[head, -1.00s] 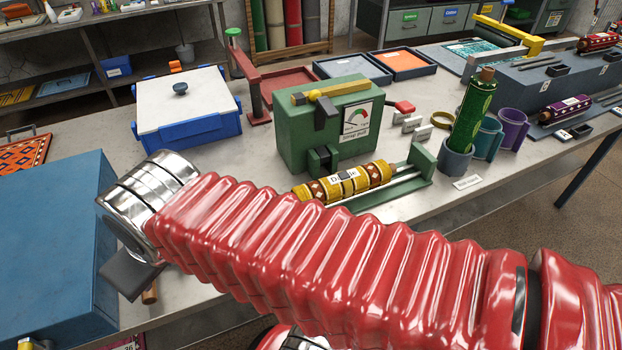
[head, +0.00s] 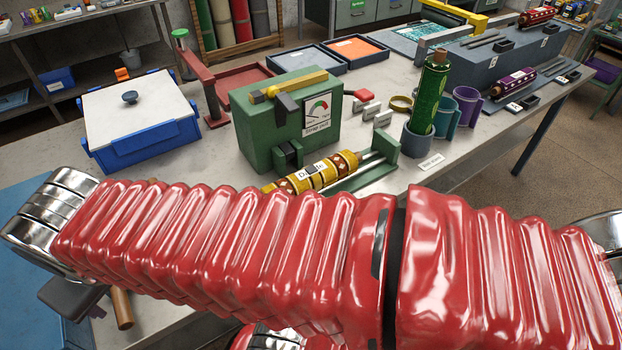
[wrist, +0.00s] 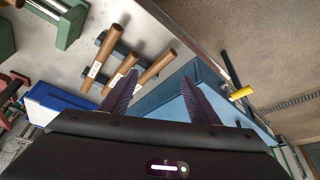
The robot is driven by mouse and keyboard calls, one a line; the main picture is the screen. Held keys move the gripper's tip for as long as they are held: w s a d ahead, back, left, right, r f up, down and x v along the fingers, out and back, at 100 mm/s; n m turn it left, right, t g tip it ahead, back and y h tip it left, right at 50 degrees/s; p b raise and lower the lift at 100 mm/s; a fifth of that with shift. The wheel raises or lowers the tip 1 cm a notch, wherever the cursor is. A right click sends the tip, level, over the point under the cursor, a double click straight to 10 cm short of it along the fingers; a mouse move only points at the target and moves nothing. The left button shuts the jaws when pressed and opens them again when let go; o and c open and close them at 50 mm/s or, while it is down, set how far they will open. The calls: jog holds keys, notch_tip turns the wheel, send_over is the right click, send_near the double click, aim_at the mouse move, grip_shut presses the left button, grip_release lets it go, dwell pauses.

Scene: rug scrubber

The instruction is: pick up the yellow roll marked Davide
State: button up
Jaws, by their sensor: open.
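The yellow roll marked Davide (head: 318,173), with red-brown diamond patterns, lies on the green fixture (head: 375,172) beside the green tester box (head: 285,115) in the head view. Its white label is partly covered by a dark band, and my red arm is just in front of its near side. I do not see the roll in the wrist view. My gripper (wrist: 158,78) is open in the wrist view, with its two dark fingers apart and nothing held between them. In the head view my arm reaches left, away from the roll, and the fingers are hidden.
Brown tubes (wrist: 154,67) with white tags lie below my gripper in the wrist view. A blue box with a white lid (head: 135,150) stands left of the tester. A green roll (head: 428,92) stands upright in a grey cup (head: 418,145) to its right.

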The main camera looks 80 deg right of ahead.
jog(key=o, duration=0.5)
jog(key=d+f+m+g, duration=0.1)
jog(key=d, duration=0.1)
jog(key=d+f+m+h, duration=0.1)
jog(key=d+m, duration=0.1)
jog(key=d, duration=0.1)
jog(key=d+f+m+g+h, duration=0.1)
jog(key=d, duration=0.1)
jog(key=shift+s+d+m+g, duration=0.15)
jog(key=shift+s+m+g, duration=0.05)
jog(key=shift+m+g, duration=0.1)
jog(key=shift+c, duration=0.2)
jog(key=shift+o, duration=0.5)
jog(key=s+d+f+m+g+h, duration=0.2)
jog(key=d+m, duration=0.3)
jog(key=d, duration=0.4)
jog(key=shift+d+f+m+g, duration=0.2)
jog(key=shift+m+g, duration=0.1)
jog(key=shift+g, duration=0.4)
jog(key=m+g+h, duration=0.4)
jog(key=m+g, duration=0.4)
jog(key=m, duration=0.4)
send_near(297, 176)
jog(key=shift+s+d, duration=0.35)
jog(key=shift+f, duration=0.1)
jog(key=x, duration=0.8)
jog(key=shift+s+d+f, duration=0.1)
jog(key=shift+f, duration=0.05)
jog(key=shift+x, duration=2.65)
